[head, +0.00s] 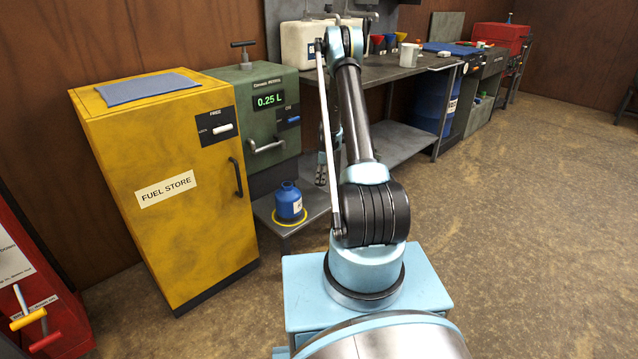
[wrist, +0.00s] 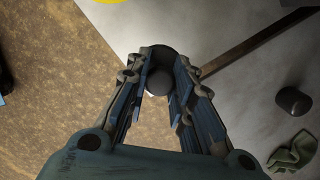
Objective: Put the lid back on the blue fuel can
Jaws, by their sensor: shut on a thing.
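The blue fuel can (head: 289,203) stands upright on a yellow ring on the low grey shelf below the green dispenser in the head view. Its neck points up; whether anything covers it is too small to tell. My gripper (wrist: 160,88) is shut on a dark round piece that looks like the lid (wrist: 159,57), held between the fingertips in the wrist view. The edge of a yellow ring (wrist: 104,1) shows at the top of the wrist view.
A yellow fuel store cabinet (head: 160,215) stands left of the can, and the green dispenser (head: 243,115) reads 0.25 L. A grey workbench (head: 385,72) runs behind. A dark cylinder (wrist: 293,101) and a green cloth (wrist: 292,153) lie right in the wrist view. Floor at right is clear.

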